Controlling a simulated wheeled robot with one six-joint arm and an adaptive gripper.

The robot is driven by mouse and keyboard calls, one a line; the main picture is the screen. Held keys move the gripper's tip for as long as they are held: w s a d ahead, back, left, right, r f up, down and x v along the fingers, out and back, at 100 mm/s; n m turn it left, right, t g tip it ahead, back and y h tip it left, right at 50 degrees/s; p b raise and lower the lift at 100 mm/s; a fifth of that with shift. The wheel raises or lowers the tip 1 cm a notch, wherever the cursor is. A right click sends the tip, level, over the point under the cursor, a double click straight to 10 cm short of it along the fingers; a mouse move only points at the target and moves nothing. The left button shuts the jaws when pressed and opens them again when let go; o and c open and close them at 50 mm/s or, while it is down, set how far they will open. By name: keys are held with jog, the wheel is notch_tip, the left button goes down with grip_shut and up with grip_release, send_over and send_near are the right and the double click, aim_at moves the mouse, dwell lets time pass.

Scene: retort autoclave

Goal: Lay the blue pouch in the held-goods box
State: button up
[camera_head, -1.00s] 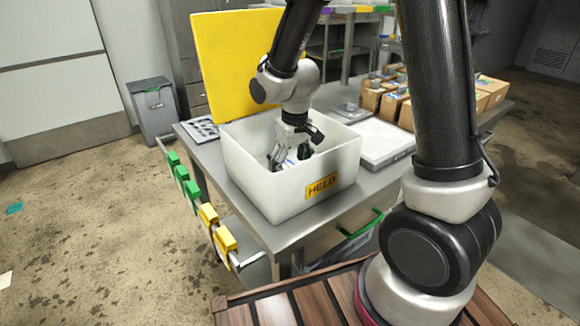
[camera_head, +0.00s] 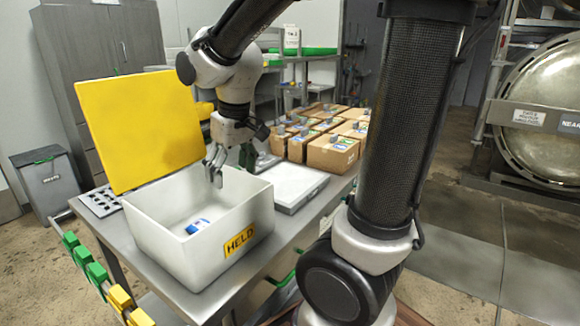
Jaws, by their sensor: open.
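The held-goods box (camera_head: 158,238) is a white open-topped bin with a yellow HELD label and a raised yellow lid (camera_head: 140,130). It stands on a steel table. The blue pouch (camera_head: 198,225), blue and white, lies on the floor of the box, towards the front right. My gripper (camera_head: 215,168) is open and empty, pointing down over the back right part of the box. It is above the pouch and apart from it. The near wall hides the lower inside of the box.
A pale flat-topped unit (camera_head: 292,184) sits right of the box. Several open cardboard cartons (camera_head: 333,152) stand behind it. A grey bin (camera_head: 48,183) stands at left, a round metal autoclave door (camera_head: 545,95) at right.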

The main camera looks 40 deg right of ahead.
jog(key=s+d+r+m+t, duration=0.1)
jog(key=s+d+r, duration=0.1)
jog(key=s+d, duration=0.2)
jog(key=s+d+r+m+t, duration=0.1)
jog(key=s+d, duration=0.3)
jog(key=s, duration=0.6)
jog(key=shift+s+d+r+m, duration=0.3)
jog(key=shift+s+r, duration=0.1)
jog(key=shift+r, duration=0.35)
